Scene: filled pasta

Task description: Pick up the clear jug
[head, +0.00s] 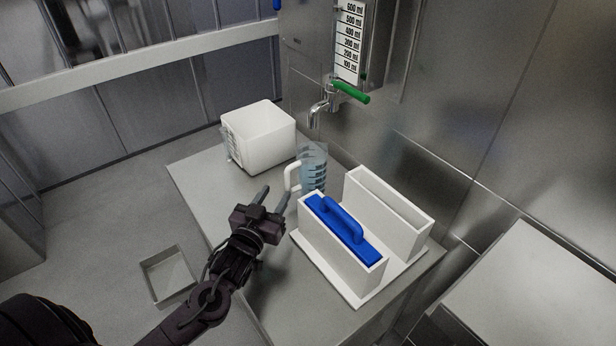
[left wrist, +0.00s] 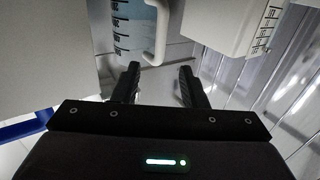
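The clear jug (head: 314,166) stands upright on the steel counter (head: 205,178), below the tap. It is bluish and see-through, with dark measuring marks and a white handle (head: 292,176) on its left side. My left gripper (head: 275,196) is open and empty, just in front of the handle, with its fingers pointing at it. In the left wrist view, the jug (left wrist: 133,25) and its handle (left wrist: 158,35) are beyond the two spread fingertips (left wrist: 160,68); nothing is between them. My right gripper is in neither view.
A white box (head: 262,135) stands behind and left of the jug. A white holder (head: 345,292) with a blue-handled piece (head: 343,228) stands close on the right. The tap (head: 318,108) with a green lever (head: 350,92) hangs above the jug. Steel walls close off the back right.

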